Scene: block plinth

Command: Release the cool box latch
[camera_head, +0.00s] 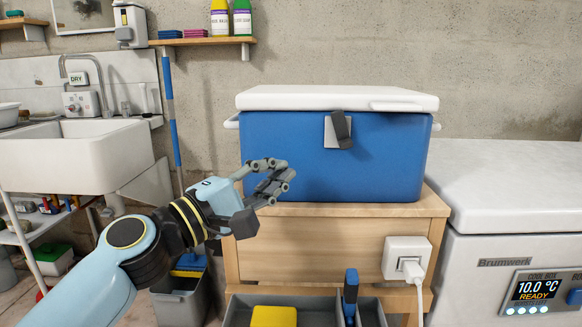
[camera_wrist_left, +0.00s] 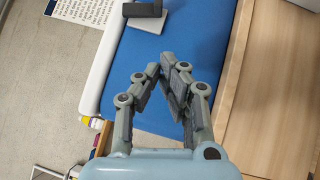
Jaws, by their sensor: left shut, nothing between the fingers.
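The cool box (camera_head: 270,150) has a blue body and a white lid (camera_head: 300,98), which lies closed on top. Its dark grey latch (camera_head: 341,130) sits on a pale square plate (camera_head: 330,141) high on the front face, slightly tilted. The latch (camera_wrist_left: 145,10) is also at the top edge of the left wrist view, partly cut off. My left gripper (camera_head: 286,175) is shut and empty, in front of the box's left part, lower and left of the latch. In the left wrist view its fingertips (camera_wrist_left: 160,70) overlap the blue face; contact is not clear. My right gripper is out of view.
The box stands on a wooden plinth (camera_head: 310,245) with a socket and white plug (camera_head: 408,262). A grey tray with a yellow item (camera_head: 274,316) is below in front. A white chest cooler (camera_head: 510,185) stands right, a sink (camera_head: 75,152) left.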

